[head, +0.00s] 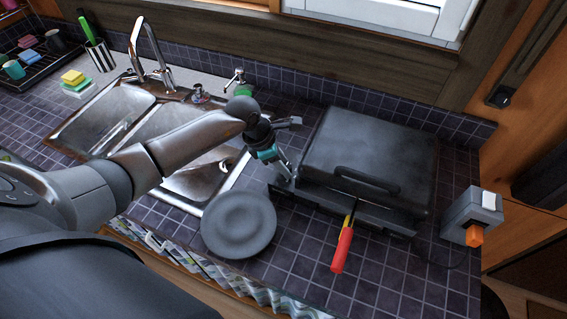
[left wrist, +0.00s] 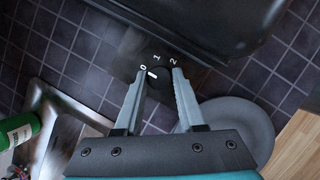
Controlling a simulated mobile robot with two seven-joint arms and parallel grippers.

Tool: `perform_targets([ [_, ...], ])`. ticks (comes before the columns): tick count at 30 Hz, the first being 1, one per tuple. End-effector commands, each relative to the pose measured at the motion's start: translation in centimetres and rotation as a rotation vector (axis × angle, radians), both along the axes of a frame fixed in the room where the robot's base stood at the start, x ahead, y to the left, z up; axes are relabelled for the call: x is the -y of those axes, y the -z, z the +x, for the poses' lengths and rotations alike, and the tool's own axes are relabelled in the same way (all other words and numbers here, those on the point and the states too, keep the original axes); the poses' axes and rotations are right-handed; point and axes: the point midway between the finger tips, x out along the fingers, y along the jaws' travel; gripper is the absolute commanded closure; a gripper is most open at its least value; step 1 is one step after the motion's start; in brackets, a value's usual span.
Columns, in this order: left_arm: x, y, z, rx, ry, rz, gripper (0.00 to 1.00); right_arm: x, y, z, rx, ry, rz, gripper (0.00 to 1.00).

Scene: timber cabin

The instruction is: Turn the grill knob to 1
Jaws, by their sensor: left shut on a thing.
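The grill (head: 365,150) is a dark closed box with a lid and a front handle, standing on the tiled counter. My left gripper (head: 288,177) is at the grill's left end. In the left wrist view, my left gripper (left wrist: 160,76) has its fingers around the dark grill knob (left wrist: 153,79), shut on it. The white markings 0, 1 and 2 (left wrist: 157,59) show on the grill beside the knob. A short white line on the knob lies near the 0. The fingers hide part of the knob. My right gripper is in neither view.
A grey plate (head: 239,222) lies just in front of my left gripper. A red-handled tool (head: 342,250) leans at the grill's front. A steel sink (head: 115,100) is to the left, and a grey box with an orange part (head: 473,217) is to the right.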

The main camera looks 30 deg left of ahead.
Motion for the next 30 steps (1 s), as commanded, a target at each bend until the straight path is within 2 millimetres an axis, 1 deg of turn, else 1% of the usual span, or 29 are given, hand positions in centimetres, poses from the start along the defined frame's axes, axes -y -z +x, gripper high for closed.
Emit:
perform_targets([
  [1,0.0,0.0,0.0,0.001,0.0,0.001,0.73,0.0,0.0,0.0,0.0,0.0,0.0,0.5],
  [7,0.0,0.0,0.0,0.001,0.0,0.001,0.96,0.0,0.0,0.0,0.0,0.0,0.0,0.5],
  [8,0.0,0.0,0.0,0.001,0.0,0.001,0.99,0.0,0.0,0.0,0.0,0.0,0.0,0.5],
  [9,0.0,0.0,0.0,0.001,0.0,0.001,1.0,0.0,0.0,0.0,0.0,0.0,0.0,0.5],
  [15,-0.1,0.0,0.0,0.001,0.001,0.001,1.0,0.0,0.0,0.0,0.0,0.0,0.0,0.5],
  [20,-0.1,0.1,0.1,0.002,0.022,0.001,1.0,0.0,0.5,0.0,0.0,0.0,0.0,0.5],
  [26,-0.2,0.3,0.2,0.003,0.108,0.004,1.0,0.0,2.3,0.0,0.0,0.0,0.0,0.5],
  [30,-0.3,0.4,0.3,0.004,0.211,0.005,1.0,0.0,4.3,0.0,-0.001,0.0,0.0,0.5],
])
